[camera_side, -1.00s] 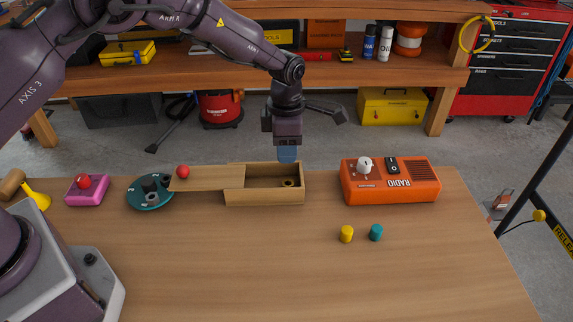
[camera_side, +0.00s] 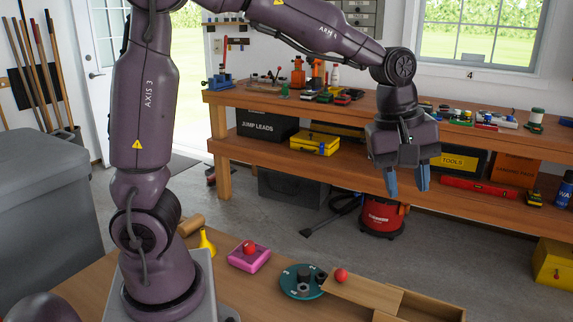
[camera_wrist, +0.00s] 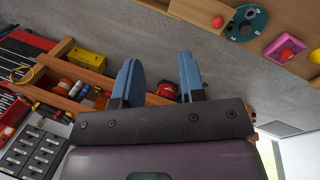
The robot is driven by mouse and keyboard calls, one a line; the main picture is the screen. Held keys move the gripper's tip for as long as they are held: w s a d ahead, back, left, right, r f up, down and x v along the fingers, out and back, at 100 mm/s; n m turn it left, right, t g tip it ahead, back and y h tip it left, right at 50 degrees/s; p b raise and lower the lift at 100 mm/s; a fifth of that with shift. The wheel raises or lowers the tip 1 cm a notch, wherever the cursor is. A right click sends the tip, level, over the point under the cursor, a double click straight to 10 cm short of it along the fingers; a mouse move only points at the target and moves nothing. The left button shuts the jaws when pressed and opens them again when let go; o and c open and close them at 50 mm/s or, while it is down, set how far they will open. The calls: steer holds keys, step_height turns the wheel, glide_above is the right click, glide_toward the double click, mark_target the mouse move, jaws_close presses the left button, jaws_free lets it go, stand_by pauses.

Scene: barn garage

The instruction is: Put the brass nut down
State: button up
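My gripper (camera_side: 407,182) is raised high above the floor beyond the bench, with its two blue fingers apart and nothing between them. The wrist view also shows the spread, empty fingers (camera_wrist: 160,82). The wooden box (camera_side: 432,308) is at the bottom edge of the side view, its lid (camera_side: 362,290) with a red knob (camera_side: 341,275) slid to the left. The box's inside is mostly cut off by the frame edge. The brass nut does not show in either current view. The lid (camera_wrist: 202,12) also shows at the top of the wrist view.
Left of the box on the bench (camera_side: 100,290) are a teal disc (camera_side: 292,292) with dark pegs, a pink block (camera_side: 245,262) with a red knob, and a yellow funnel (camera_side: 206,242). A back workbench (camera_side: 300,150) holds tools and cases. Open air surrounds my gripper.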

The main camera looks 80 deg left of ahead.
steer(key=s+a+r+m+t, duration=0.1)
steer(key=s+m, duration=0.6)
steer(key=s, duration=0.2)
steer(key=s+a+r+m+t+y, duration=0.1)
steer(key=s+a+r+m+t, duration=0.1)
steer(key=s+m, duration=0.5)
steer(key=shift+s+a, duration=0.15)
steer(key=shift+s, duration=0.9)
